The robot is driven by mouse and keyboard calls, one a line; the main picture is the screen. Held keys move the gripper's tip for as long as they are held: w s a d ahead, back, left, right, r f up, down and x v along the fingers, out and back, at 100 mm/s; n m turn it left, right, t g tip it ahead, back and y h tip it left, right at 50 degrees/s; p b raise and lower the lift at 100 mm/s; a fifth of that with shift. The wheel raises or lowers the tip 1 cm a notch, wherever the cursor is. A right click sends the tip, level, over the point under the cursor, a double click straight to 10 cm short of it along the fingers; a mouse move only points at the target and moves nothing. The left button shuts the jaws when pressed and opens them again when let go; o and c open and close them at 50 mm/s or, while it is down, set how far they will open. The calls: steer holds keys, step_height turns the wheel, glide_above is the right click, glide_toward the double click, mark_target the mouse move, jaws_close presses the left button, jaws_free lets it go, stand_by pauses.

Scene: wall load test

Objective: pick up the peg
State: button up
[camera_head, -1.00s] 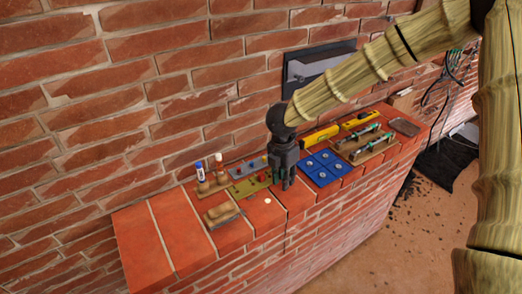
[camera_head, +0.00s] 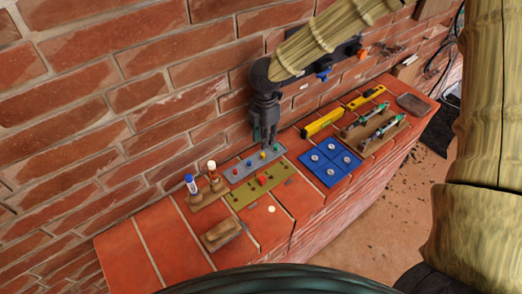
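The task does not say which peg is meant. A grey board (camera_head: 243,172) lies near the wall and carries small coloured pegs: a red peg (camera_head: 235,170), a blue peg (camera_head: 249,163), a yellow peg (camera_head: 263,155) and a green peg (camera_head: 276,148). My gripper (camera_head: 264,143) points down over the right end of this board, close to the yellow and green pegs. Its two fingers look parted with nothing visible between them. Whether a fingertip touches a peg cannot be told. An olive board (camera_head: 243,198) with a red piece (camera_head: 263,180) lies in front.
Left stands a wooden holder (camera_head: 196,205) with a blue-capped marker (camera_head: 190,183) and another upright item (camera_head: 213,170). A wooden block (camera_head: 221,235) is in front. Right are a blue tray (camera_head: 330,178), a yellow level (camera_head: 323,122) and a wooden rack (camera_head: 374,147). The brick wall rises close behind.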

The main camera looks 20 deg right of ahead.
mark_target(263, 153)
steer(key=shift+s+f, duration=0.3)
steer(key=shift+s, duration=0.45)
steer(key=w+f, duration=0.1)
steer(key=w+f+p, duration=0.1)
steer(key=shift+w+a+f, duration=0.1)
steer(key=shift+w+f, duration=0.1)
steer(key=shift+f, duration=0.2)
steer(key=shift+s+a+f+p, duration=0.1)
steer(key=shift+s+f+p, duration=0.2)
steer(key=shift+f+p, duration=0.2)
steer(key=shift+s+f+p, duration=0.3)
steer(key=shift+f+p, duration=0.1)
steer(key=shift+f, duration=0.15)
steer(key=shift+s+f, duration=0.2)
steer(key=shift+w+f, duration=0.1)
steer(key=shift+f, duration=0.25)
steer(key=shift+w+f, duration=0.4)
steer(key=shift+f, duration=0.05)
steer(key=shift+s+r, duration=0.15)
steer(key=shift+s, duration=0.1)
steer(key=shift+c, duration=0.2)
jaws_close()
